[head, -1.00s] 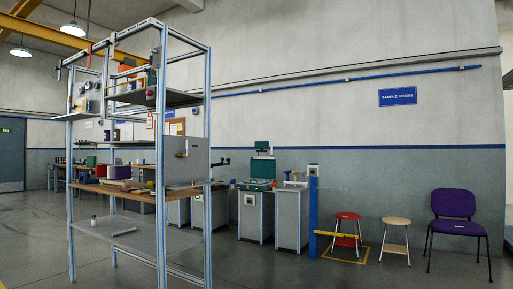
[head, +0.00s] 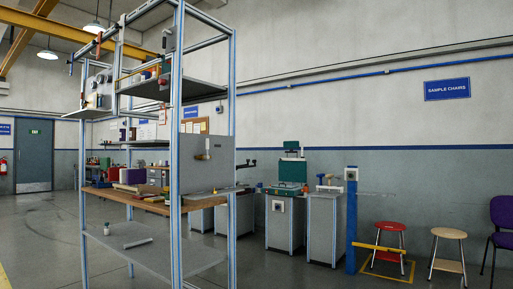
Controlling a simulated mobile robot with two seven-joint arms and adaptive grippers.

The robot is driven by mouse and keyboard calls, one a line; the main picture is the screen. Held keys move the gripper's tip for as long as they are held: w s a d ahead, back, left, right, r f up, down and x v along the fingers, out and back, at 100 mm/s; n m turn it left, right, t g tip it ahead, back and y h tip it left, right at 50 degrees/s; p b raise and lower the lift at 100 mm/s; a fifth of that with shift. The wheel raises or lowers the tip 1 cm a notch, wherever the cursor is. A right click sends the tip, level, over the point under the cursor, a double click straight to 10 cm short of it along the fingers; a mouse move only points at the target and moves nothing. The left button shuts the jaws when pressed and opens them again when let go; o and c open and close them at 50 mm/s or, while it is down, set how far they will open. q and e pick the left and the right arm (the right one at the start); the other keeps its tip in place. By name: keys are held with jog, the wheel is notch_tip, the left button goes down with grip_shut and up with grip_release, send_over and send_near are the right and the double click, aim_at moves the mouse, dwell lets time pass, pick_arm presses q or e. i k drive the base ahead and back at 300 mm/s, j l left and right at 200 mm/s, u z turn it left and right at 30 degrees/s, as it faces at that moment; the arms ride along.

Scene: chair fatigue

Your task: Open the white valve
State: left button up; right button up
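Neither of my grippers is in view. A metal frame rack (head: 175,130) stands at left centre, some way ahead of me. A grey panel (head: 205,172) is fixed to its right side. A small pale fitting (head: 206,153) sits on that panel and may be a valve, but it is too small to tell its colour or position. Small round fittings (head: 98,90) sit on the rack's upper left. I cannot make out for sure which part is the white valve.
The rack has an upper shelf (head: 190,92), a wooden shelf (head: 150,205) with several items and a low grey shelf (head: 160,255). A green machine (head: 290,172), a blue post (head: 351,220), a red stool (head: 388,242), a wooden stool (head: 449,234) and a purple chair (head: 503,222) stand right. Floor ahead is open.

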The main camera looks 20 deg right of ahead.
aim_at(207, 147)
jog(key=i+z, duration=0.2)
jog(key=i, duration=0.75)
jog(key=i+j+z, duration=0.25)
jog(key=i, duration=0.75)
jog(key=l, duration=0.1)
